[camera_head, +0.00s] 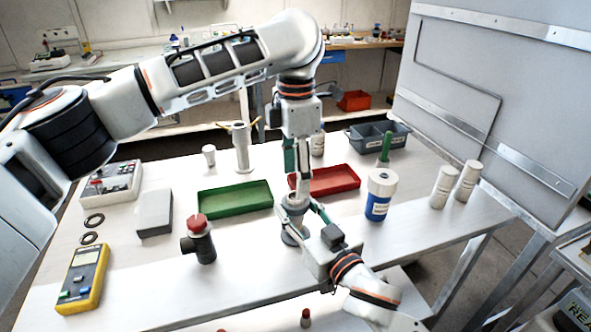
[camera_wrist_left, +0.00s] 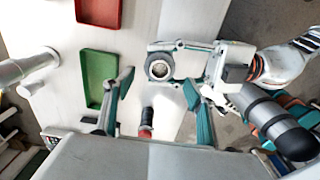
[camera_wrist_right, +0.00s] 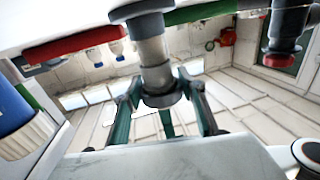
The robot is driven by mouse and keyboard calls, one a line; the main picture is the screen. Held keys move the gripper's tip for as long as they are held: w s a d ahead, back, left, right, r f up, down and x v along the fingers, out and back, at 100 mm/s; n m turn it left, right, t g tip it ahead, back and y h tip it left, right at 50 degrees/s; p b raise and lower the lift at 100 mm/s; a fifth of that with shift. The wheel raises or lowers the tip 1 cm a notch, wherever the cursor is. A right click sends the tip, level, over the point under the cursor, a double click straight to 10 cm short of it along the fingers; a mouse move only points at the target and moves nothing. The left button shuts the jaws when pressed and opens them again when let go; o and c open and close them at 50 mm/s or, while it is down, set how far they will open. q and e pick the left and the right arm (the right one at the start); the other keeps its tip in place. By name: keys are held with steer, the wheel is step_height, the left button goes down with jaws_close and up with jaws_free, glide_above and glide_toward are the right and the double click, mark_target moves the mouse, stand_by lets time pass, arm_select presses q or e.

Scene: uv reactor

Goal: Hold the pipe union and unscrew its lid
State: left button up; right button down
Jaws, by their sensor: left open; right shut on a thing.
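The pipe union is a grey metal cylinder (camera_wrist_right: 153,52) with a dark flange at its base, shown upside down in the right wrist view. It stands upright at the table's front middle. Its round, ring-like top (camera_wrist_left: 159,69) shows in the left wrist view. My right gripper (camera_wrist_right: 160,92) is shut on the union from the front right. My left gripper (camera_wrist_left: 158,88) points down above the union, open, with nothing between its fingers. In the head view the grippers partly hide the union, and I cannot make out the lid as a separate part.
A dark pipe fitting with a red cap (camera_head: 198,240) stands left of the union. Behind are a green tray (camera_head: 235,200) and a red tray (camera_head: 340,180). A yellow meter (camera_head: 83,278) lies at left.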

mark_target(295, 196)
arm_select(q)
steer(key=shift+f, duration=3)
steer(key=c, duration=1.1)
steer(key=n, duration=0.4)
steer(key=shift+c, duration=0.3)
steer(key=o, duration=1.2)
